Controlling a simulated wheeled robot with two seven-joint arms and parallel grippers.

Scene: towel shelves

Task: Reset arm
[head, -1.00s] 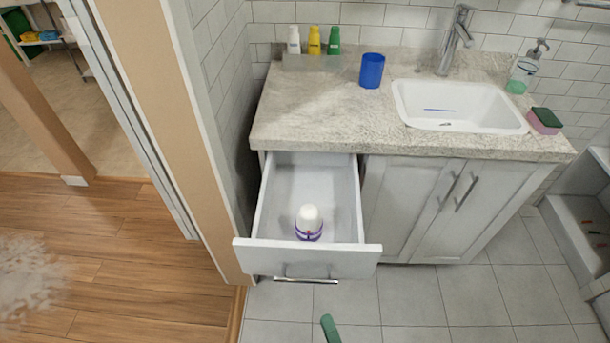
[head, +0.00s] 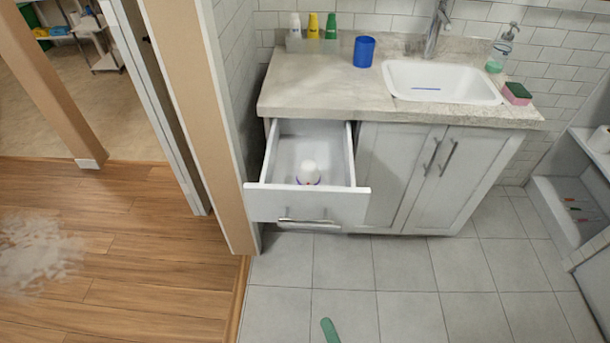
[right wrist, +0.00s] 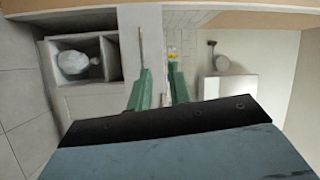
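My right gripper (right wrist: 159,88) shows two green fingers in the right wrist view, apart with an empty gap between them. In the head view only a green finger end of it (head: 329,329) shows at the bottom edge, over the tiled floor and well in front of the open drawer. My left gripper is in no view. The white drawer (head: 300,205) stands pulled out under the counter. A white bottle with a purple band (head: 309,171) stands inside it.
On the grey counter (head: 320,85) are a blue cup (head: 364,52), several small bottles, a sink (head: 440,82), a soap dispenser (head: 500,50) and a sponge (head: 517,92). A door frame (head: 190,120) stands at left. The tiled floor in front is clear.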

